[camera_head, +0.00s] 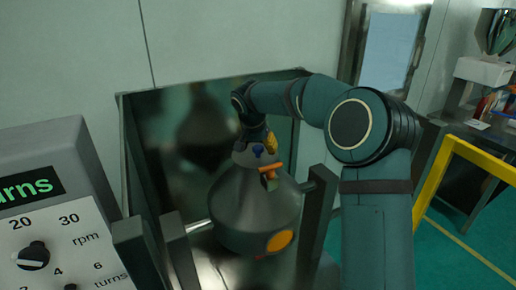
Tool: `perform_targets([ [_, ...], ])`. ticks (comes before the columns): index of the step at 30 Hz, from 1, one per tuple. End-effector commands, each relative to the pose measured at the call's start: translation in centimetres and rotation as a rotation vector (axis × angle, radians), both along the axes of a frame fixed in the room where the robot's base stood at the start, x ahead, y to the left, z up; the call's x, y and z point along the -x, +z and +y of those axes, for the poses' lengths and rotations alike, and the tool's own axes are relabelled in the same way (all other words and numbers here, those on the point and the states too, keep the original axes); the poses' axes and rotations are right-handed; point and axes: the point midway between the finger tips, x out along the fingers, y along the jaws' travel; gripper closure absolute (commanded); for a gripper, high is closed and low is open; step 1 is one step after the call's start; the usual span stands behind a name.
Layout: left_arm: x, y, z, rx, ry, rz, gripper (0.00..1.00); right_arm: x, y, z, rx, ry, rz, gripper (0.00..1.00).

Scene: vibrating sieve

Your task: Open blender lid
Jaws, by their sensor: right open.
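The blender is a dark grey cone-shaped vessel (245,215) in the middle of the head view, held between dark upright posts. Its narrow top end carries a lighter grey lid (243,157) with small blue parts on it. An orange bar (271,167) sticks out beside the lid, and an orange disc (279,241) is on the lower body. My right arm comes in from the right and bends over behind the vessel. My right gripper (268,146) is at the top, close to the lid; it is open. Whether it touches the lid is hard to tell. My left gripper is out of view.
A shiny metal enclosure (150,130) stands behind and left of the blender. A control box (60,215) with dials fills the lower left. A yellow rail (432,185) and a cluttered bench (490,125) are at the right.

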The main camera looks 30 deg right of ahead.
Motion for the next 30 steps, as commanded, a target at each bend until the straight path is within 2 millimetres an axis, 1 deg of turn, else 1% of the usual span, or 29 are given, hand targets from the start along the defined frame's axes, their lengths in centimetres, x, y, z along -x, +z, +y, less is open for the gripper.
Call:
perform_targets([
  [3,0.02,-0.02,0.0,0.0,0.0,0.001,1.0,-0.12,-0.47,-0.09,0.0,0.001,0.001,0.33],
  [11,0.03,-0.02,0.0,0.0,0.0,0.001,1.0,-0.14,-0.5,-0.1,-0.001,0.0,0.001,0.33],
  [12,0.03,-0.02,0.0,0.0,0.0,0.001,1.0,-0.14,-0.5,-0.1,0.0,0.001,0.001,0.42],
  [14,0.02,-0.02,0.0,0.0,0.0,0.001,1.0,-0.14,-0.5,-0.09,-0.001,0.0,0.001,0.63],
  [15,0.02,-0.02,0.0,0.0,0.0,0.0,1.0,-0.14,-0.5,-0.09,-0.001,0.0,0.001,0.77],
  [17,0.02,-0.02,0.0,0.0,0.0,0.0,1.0,-0.13,-0.48,-0.11,0.0,0.0,0.0,0.98],
  [18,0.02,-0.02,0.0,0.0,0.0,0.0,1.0,-0.14,-0.49,-0.11,0.0,0.0,0.0,1.0],
  [30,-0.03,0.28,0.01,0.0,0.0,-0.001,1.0,-0.18,-0.4,-0.15,0.0,0.0,0.006,1.0],
])
